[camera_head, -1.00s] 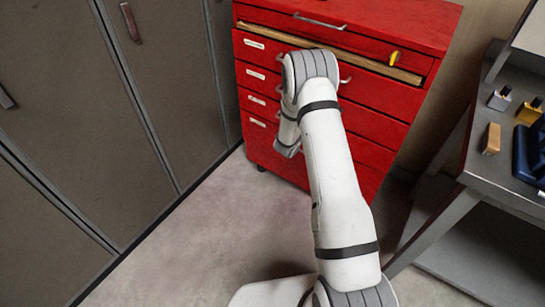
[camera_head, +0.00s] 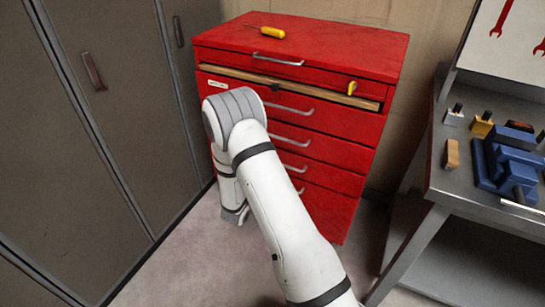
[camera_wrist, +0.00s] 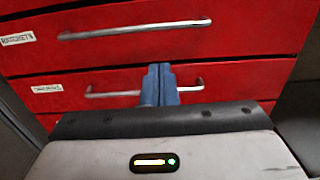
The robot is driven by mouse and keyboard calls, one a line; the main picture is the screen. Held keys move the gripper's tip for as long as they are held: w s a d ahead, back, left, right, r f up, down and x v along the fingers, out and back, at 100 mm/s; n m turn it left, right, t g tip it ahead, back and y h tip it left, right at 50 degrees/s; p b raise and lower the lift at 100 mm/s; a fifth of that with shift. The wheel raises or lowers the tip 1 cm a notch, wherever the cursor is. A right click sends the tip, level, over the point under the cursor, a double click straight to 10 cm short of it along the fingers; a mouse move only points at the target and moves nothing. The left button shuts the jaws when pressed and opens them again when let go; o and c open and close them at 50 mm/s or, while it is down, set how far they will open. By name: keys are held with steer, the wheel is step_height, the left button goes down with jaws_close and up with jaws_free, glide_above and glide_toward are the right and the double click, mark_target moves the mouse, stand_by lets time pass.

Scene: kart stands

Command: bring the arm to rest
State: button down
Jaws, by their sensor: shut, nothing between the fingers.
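My white arm reaches up and left in the head view, and its end bends down in front of the red drawer chest (camera_head: 335,200). In the wrist view the two blue fingers of my gripper (camera_wrist: 159,80) are together with nothing between them. They appear in front of a red drawer with a metal handle (camera_wrist: 112,94); how far they are from it is hard to tell. In the head view the fingers are mostly hidden behind the arm.
A yellow-handled tool (camera_head: 272,32) lies on the chest. The upper drawer (camera_head: 330,92) stands slightly open, with a yellow item (camera_head: 351,88) at its right. Grey cabinets (camera_head: 90,150) stand left. A metal workbench (camera_head: 465,190) with a blue vise (camera_head: 510,160) stands right.

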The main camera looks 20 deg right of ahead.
steer(key=s+d+r+m+g+p, duration=0.3)
steer(key=s+d+r+m+g, duration=0.1)
steer(key=s+r+m+g, duration=0.45)
steer(key=s+d+r+m+g+p, duration=0.2)
steer(key=s+d+r+m+g, duration=0.4)
steer(key=s+r, duration=0.4)
steer(key=s+a+r+m+t+y+p, duration=0.4)
steer(key=s+a+r+m+y+p, duration=0.1)
steer(key=s+a+r+m+y, duration=0.7)
steer(key=shift+s+a+r+m+p, duration=0.3)
steer(key=shift+s+a+r+m, duration=0.15)
steer(key=shift+s+a, duration=0.6)
steer(key=c, duration=2.1)
jaws_free()
steer(key=shift+w+a, duration=0.15)
